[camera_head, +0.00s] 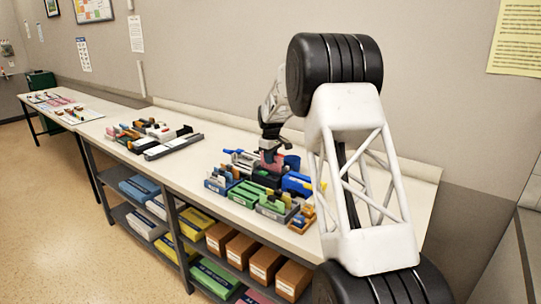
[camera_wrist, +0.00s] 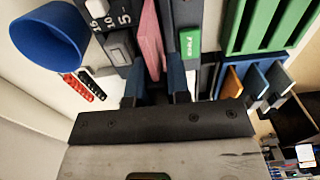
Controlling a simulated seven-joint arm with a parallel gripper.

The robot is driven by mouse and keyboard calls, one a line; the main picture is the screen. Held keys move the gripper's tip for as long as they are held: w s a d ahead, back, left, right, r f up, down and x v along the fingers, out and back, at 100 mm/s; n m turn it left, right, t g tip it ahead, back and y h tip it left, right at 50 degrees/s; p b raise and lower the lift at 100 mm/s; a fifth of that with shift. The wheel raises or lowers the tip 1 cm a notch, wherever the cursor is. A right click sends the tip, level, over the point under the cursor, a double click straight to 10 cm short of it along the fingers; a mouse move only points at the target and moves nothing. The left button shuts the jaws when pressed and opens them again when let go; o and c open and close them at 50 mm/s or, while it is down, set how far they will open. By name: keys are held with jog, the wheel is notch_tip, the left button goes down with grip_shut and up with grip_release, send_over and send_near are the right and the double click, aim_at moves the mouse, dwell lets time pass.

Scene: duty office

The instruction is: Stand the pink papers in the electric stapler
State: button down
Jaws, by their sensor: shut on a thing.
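The pink papers (camera_wrist: 151,42) stand edge-on between the fingers of my gripper (camera_wrist: 158,68) in the wrist view. My gripper is shut on them. The pink also shows below the gripper (camera_head: 270,146) in the head view, as a small patch of papers (camera_head: 269,161). A dark device (camera_wrist: 118,68) with white scale numbers and a green label (camera_wrist: 190,42) lies around the papers in the wrist view; it looks like the electric stapler. The papers' lower edge is hidden, so I cannot tell whether they rest in its slot or hang above it.
A blue cup (camera_wrist: 48,36) stands beside the device. A green rack (camera_wrist: 268,22) and small coloured upright pieces (camera_wrist: 256,80) are close on the other side. Grey trays (camera_head: 172,147) with blocks stand further left on the table (camera_head: 215,150), with bare tabletop between.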

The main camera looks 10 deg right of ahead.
jog(key=shift+f, duration=1.15)
jog(key=c, duration=1)
grip_release()
jog(key=shift+r, duration=4.45)
